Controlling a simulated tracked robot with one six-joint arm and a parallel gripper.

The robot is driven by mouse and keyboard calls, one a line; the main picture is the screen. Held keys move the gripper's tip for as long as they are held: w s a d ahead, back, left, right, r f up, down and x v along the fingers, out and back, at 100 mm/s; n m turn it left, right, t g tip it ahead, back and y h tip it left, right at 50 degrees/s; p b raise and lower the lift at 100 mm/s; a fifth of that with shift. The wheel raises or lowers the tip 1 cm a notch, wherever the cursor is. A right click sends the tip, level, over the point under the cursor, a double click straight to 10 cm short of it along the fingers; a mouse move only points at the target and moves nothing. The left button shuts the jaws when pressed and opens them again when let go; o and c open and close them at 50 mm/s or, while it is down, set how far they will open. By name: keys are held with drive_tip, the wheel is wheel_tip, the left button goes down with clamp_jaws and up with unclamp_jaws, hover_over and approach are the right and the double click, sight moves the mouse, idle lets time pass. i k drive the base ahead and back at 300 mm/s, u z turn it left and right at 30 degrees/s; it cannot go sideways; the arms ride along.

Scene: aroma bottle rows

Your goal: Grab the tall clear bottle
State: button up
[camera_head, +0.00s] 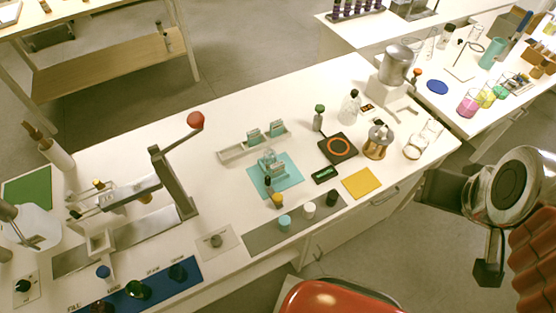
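A clear glass bottle (349,108) with a dark cap stands upright on the long white bench, right of a small green-capped bottle (319,118). Another clear bottle (445,37) with a black cap stands farther back on the other bench; I cannot tell which one the task means. A grey and black part that looks like my arm hangs at the right edge, apart from the benches and all bottles. No gripper fingers can be made out, and nothing shows as held.
A black plate with an orange ring (339,148), a wooden-based device (377,141) and a grey cylinder machine (396,65) stand near the bottle. A grey mat (262,236) carries small jars. A red-knobbed lever press (175,180) stands left. A red rounded shape is at the bottom.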

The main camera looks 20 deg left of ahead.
sight(270, 155)
drive_tip(key=z, duration=0.05)
drive_tip(key=k, duration=1.3)
drive_tip(key=u, duration=1.6)
drive_tip(key=i, duration=1)
drive_tip(key=u, duration=0.05)
